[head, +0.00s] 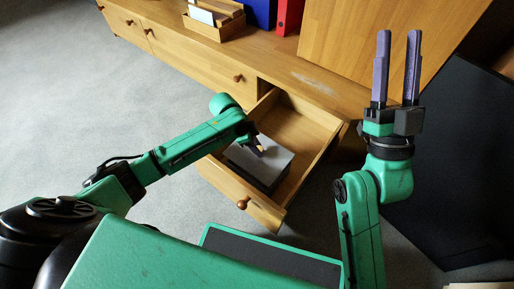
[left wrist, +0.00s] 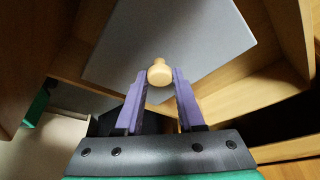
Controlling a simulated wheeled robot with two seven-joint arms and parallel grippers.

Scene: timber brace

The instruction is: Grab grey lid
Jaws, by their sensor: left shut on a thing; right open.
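The grey lid (head: 272,156) is a flat grey panel on a dark box inside the open drawer. It also fills the upper middle of the left wrist view (left wrist: 200,35), with a round wooden knob (left wrist: 159,72) on it. My left gripper (head: 258,149) reaches down into the drawer over the lid. Its purple fingers (left wrist: 160,85) are shut on the knob, one on each side. My right gripper (head: 397,72) is raised at the right, pointing up, with its fingers apart and empty.
The open wooden drawer (head: 318,125) juts out from the low cabinet (head: 190,60). On the cabinet top stand a wooden organiser (head: 215,20), a blue binder (head: 260,12) and a red binder (head: 289,15). A dark panel (head: 455,165) stands at the right. Grey floor is clear at the left.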

